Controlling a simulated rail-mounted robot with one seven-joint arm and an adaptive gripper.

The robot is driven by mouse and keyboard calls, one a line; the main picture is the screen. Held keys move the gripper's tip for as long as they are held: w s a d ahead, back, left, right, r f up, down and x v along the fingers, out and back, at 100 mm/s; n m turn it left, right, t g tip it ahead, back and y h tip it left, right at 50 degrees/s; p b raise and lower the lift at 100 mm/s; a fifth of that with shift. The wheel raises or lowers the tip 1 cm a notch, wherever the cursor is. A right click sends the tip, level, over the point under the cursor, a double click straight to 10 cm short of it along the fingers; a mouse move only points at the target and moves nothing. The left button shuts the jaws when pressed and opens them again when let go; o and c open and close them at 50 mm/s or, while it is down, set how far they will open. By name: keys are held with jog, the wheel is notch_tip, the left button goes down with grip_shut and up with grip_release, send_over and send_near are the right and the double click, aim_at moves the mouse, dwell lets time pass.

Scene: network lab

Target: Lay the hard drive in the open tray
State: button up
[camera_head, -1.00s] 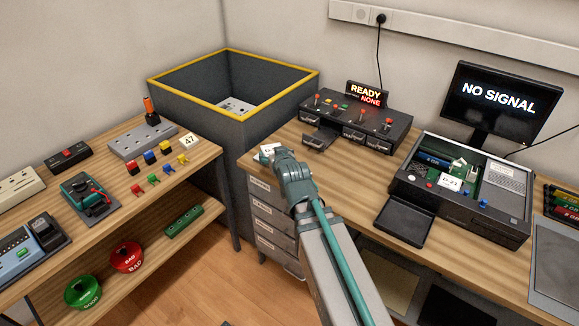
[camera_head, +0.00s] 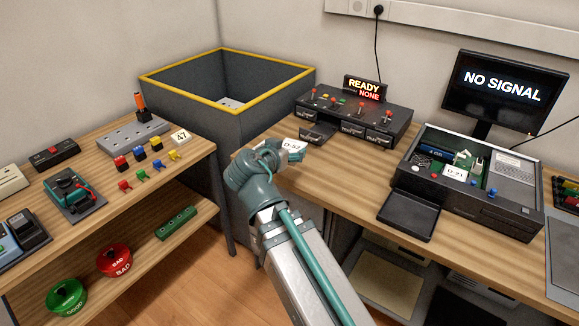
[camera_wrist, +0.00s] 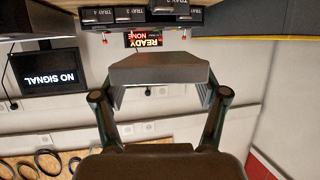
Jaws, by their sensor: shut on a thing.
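My gripper (camera_head: 284,152) is shut on the hard drive, which shows a white label (camera_head: 295,146) in the head view. In the wrist view the drive is a grey block (camera_wrist: 158,70) between my fingertips (camera_wrist: 160,95). The tray's inside is hard to see.
A lit READY / NONE sign (camera_head: 364,89) stands behind the dock. An opened computer case (camera_head: 465,185) with a shallow black tray (camera_head: 407,215) in front is to the right. A yellow-rimmed bin (camera_head: 227,108) stands left. The desk in front of the dock is clear.

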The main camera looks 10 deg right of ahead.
jog(key=shift+s+d+r+m+g+h, duration=0.2)
jog(key=shift+s+d+m+g+h, duration=0.55)
jog(key=shift+d+m, duration=0.2)
jog(key=shift+d+f+h, duration=0.1)
jog(key=shift+f+h, duration=0.05)
jog(key=shift+h, duration=0.1)
jog(key=w+f, duration=0.2)
jog(key=w, duration=0.2)
jog(key=w+f, duration=0.3)
jog(key=w, duration=0.1)
jog(key=w+f, duration=0.3)
jog(key=w, duration=0.1)
jog(key=shift+w+f, duration=0.1)
jog(key=shift+w, duration=0.05)
jog(key=shift+w+f+m, duration=0.25)
jog(key=shift+w+f, duration=0.2)
jog(key=shift+f, duration=0.1)
jog(key=shift+w+f, duration=0.2)
jog(key=shift+f, duration=1.65)
jog(key=shift+f, duration=0.1)
jog(key=o, duration=1.3)
